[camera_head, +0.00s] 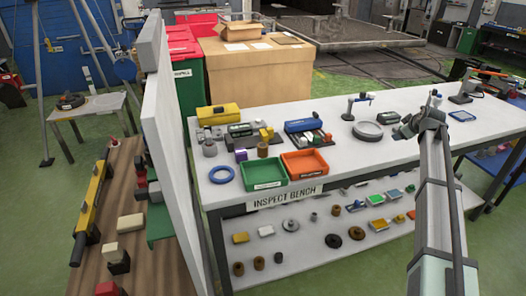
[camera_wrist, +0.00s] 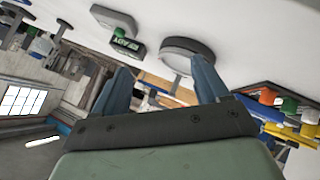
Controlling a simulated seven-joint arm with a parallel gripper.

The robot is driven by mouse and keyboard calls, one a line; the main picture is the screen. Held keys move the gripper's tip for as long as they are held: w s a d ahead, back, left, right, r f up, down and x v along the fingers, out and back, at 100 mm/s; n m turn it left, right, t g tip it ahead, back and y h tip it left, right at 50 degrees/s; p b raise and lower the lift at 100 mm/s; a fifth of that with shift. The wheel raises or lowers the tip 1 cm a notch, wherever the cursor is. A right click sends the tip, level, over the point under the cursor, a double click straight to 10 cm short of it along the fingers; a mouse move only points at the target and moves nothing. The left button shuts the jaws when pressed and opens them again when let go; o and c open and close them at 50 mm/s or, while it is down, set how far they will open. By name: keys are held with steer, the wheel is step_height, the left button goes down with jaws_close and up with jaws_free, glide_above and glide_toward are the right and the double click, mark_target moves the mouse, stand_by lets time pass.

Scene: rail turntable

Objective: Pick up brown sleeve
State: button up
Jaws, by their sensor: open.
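A small brown sleeve (camera_head: 262,150) stands upright on the inspect bench, behind the green and orange trays and beside a purple piece. Similar brown pieces lie on the lower shelf, one at the middle (camera_head: 335,210) and one at the front left (camera_head: 238,268). My gripper (camera_head: 403,130) is over the right part of the bench, well to the right of the bench-top sleeve. In the wrist view its two blue-grey fingers (camera_wrist: 163,82) are apart with nothing held between them. I cannot make out the sleeve in the wrist view.

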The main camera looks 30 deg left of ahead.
steer(key=s+a+r+n+g+y, duration=0.1)
steer(key=s+a+r+n+g, duration=0.15)
steer(key=a, duration=0.85)
steer(key=n+g, duration=0.4)
steer(key=g, duration=0.3)
glide_toward(264, 145)
steer(key=x, duration=1.1)
steer(key=shift+f, duration=0.15)
steer(key=shift+c, duration=0.4)
steer(key=c, duration=1.2)
